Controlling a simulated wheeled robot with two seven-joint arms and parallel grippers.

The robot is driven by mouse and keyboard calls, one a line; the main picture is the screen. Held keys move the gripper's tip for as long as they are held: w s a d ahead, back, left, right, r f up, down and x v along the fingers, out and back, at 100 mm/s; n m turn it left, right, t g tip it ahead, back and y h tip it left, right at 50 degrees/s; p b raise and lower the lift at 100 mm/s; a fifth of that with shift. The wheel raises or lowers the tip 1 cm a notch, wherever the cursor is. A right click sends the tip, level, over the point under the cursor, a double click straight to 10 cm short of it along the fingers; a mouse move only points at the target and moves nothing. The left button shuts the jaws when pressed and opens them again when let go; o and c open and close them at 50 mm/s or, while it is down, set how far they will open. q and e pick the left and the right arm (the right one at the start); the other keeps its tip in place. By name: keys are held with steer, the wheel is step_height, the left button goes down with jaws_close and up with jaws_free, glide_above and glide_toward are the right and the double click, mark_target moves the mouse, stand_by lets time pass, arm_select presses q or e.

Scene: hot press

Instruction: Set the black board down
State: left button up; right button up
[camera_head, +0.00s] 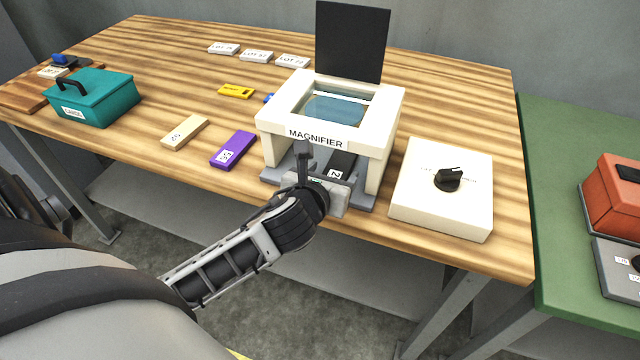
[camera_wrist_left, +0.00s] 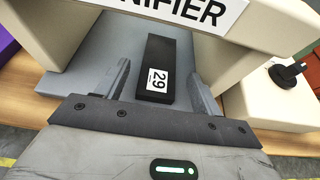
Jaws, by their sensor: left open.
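The black board (camera_head: 341,163) lies flat on the grey base under the magnifier (camera_head: 390,111), with a white label at its near end. In the left wrist view the black board (camera_wrist_left: 166,62) lies between the spread fingers, its label reading 29. My left gripper (camera_head: 322,166) is at the front opening of the magnifier. Its two fingers (camera_wrist_left: 161,85) are open, with a gap on each side of the board. The far end of the board is partly hidden by the magnifier's frame in the head view. My right gripper is not in view.
A white box with a black knob (camera_head: 440,205) stands right of the magnifier. A purple board (camera_head: 232,150) and a tan board (camera_head: 184,132) lie to the left. A teal case (camera_head: 105,98) is farther left. Bare wood (camera_head: 160,75) lies behind the case.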

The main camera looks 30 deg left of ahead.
arm_select(q)
steer(key=v, duration=0.8)
steer(key=s+d+f+n+g+h, duration=0.1)
steer(key=s+d+f+n+h, duration=0.1)
steer(key=f+n, duration=0.4)
steer(key=s+d+f+n+g+h, duration=0.1)
steer(key=s+d+f+n, duration=0.3)
steer(key=n, duration=1)
steer(key=s+d+f+n+h, duration=0.2)
steer(key=s+d+f+n, duration=0.1)
steer(key=f+n, duration=0.4)
steer(key=n, duration=0.3)
steer(key=shift+f+n+g+h, duration=0.3)
steer(key=shift+n+g+h, duration=0.1)
